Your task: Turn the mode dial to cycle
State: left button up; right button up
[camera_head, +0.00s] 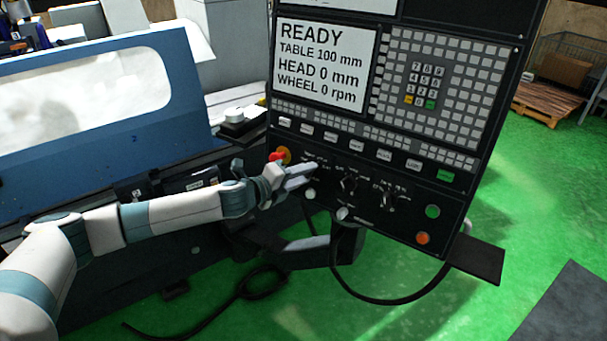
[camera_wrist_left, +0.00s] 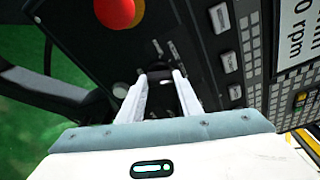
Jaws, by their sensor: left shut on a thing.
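My left gripper (camera_head: 308,173) reaches the lower left part of the control panel (camera_head: 322,150), right of the red emergency button (camera_head: 277,156). In the left wrist view its two fingers (camera_wrist_left: 158,88) are shut on a small dark dial (camera_wrist_left: 158,75) on the panel face. In the head view the gripper hides this dial, and its label and pointer cannot be read, so I cannot tell its setting. Two other dark dials (camera_head: 349,185) and (camera_head: 391,202) sit farther right. My right gripper is not in view.
The screen (camera_head: 325,62) reads READY, TABLE 100 mm, HEAD 0 mm, WHEEL 0 rpm. Small white knobs (camera_head: 343,213) lie below the dials. A green button (camera_head: 432,211) and an orange button (camera_head: 422,238) are at the lower right. A blue machine door (camera_head: 80,108) stands left.

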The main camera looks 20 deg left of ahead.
pick_arm(q)
jog(key=o, duration=1)
jog(key=shift+o, duration=0.2)
jog(key=shift+s, duration=0.1)
jog(key=b+v, duration=0.7)
jog(key=v, duration=1)
